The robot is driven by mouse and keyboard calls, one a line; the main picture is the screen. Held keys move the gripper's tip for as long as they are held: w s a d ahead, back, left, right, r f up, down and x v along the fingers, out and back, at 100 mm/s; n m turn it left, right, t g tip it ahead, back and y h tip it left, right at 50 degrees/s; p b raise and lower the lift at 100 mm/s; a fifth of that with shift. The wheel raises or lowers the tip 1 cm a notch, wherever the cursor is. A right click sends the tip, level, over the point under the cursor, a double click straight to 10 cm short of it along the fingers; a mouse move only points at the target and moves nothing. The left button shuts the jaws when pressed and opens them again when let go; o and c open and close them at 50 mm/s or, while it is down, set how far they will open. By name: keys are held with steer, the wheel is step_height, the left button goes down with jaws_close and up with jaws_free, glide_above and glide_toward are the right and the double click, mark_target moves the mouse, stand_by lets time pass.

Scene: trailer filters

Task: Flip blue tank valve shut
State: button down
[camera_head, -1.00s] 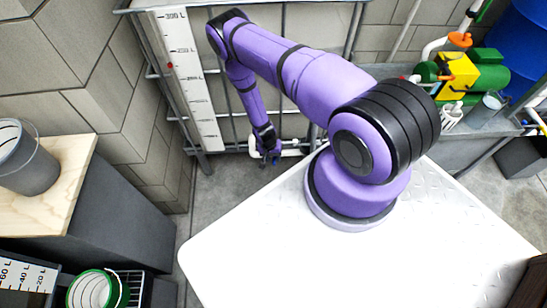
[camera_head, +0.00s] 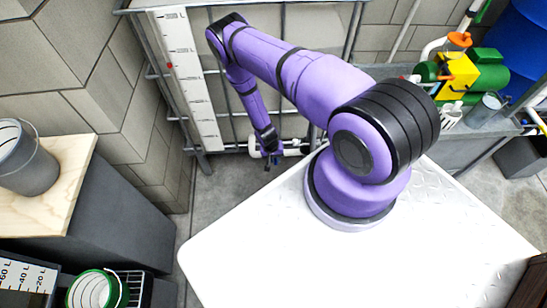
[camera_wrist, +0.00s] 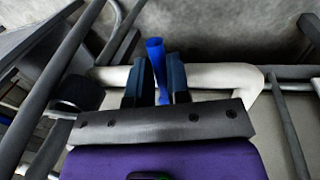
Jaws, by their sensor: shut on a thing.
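The blue valve handle (camera_wrist: 155,55) shows in the wrist view as a narrow blue lever. It stands between the two dark fingers of my gripper (camera_wrist: 159,80), which are shut on it. The white pipe (camera_wrist: 225,76) of the tank runs across behind the fingers. In the head view my gripper (camera_head: 270,161) is low at the front of the caged tank (camera_head: 255,60), beside the white outlet pipe (camera_head: 293,146). The handle is too small and covered to make out clearly there.
Grey metal bars of the cage (camera_wrist: 52,85) cross the left of the wrist view, close to my gripper. A wooden-topped stand with a grey bucket (camera_head: 32,172) is at left. A green and yellow pump (camera_head: 462,75) is at right. Grey floor (camera_head: 228,185) lies open below.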

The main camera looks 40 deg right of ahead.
steer(key=shift+s+d+n, duration=0.1)
steer(key=shift+n, duration=0.2)
steer(key=c, duration=1.1)
jaws_free()
steer(key=shift+r, duration=0.1)
steer(key=r, duration=0.3)
steer(key=a+r, duration=0.1)
steer(key=r, duration=0.3)
steer(key=w+r, duration=0.1)
steer(key=r, duration=0.2)
steer(key=shift+w+a+r, duration=0.1)
steer(key=shift+a+r, duration=0.1)
steer(key=shift+a, duration=0.2)
